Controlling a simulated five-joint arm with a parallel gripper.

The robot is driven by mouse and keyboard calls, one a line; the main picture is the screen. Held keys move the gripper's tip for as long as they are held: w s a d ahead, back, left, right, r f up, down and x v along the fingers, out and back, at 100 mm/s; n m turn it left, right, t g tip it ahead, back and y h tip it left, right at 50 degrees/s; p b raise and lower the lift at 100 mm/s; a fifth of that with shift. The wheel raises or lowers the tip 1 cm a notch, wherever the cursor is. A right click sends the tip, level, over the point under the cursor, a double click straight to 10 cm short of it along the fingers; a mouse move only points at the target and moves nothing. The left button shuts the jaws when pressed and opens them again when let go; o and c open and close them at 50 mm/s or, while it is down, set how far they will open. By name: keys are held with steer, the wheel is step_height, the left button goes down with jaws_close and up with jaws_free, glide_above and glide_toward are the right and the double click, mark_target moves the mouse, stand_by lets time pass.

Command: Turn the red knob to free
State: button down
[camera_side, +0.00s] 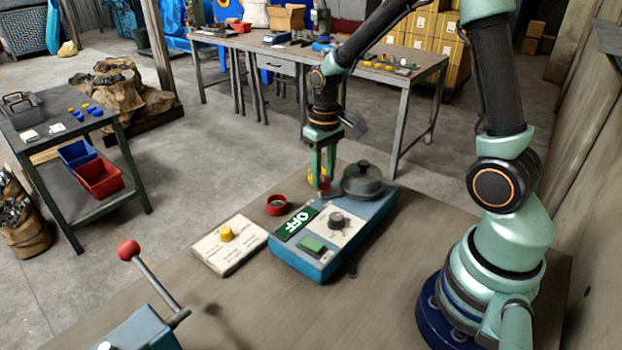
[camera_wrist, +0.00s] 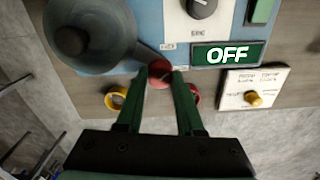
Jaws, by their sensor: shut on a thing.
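The red knob (camera_wrist: 159,72) shows in the wrist view at the edge of the blue control box, between my fingertips. My gripper (camera_wrist: 155,77) is shut on it. In the side view my gripper (camera_side: 323,185) points straight down at the far end of the blue box (camera_side: 308,265), and the red knob (camera_side: 324,184) is partly hidden by the fingers. A green sign (camera_wrist: 228,55) on the box reads OFF. The knob's exact turn angle cannot be told.
A dark round dome (camera_side: 362,181) sits on the box close beside my gripper. A black knob (camera_side: 336,220) and a green button (camera_side: 312,244) are nearer. A red ring (camera_side: 277,204) and a white panel with a yellow knob (camera_side: 227,234) lie left. A red-ball lever (camera_side: 129,250) stands front left.

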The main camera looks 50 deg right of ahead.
mark_target(323, 178)
steer(key=n, duration=0.6)
steer(key=shift+r, duration=0.1)
stand_by(0.5)
steer(key=c, duration=0.5)
jaws_free()
step_height(323, 178, up, 12)
stand_by(0.4)
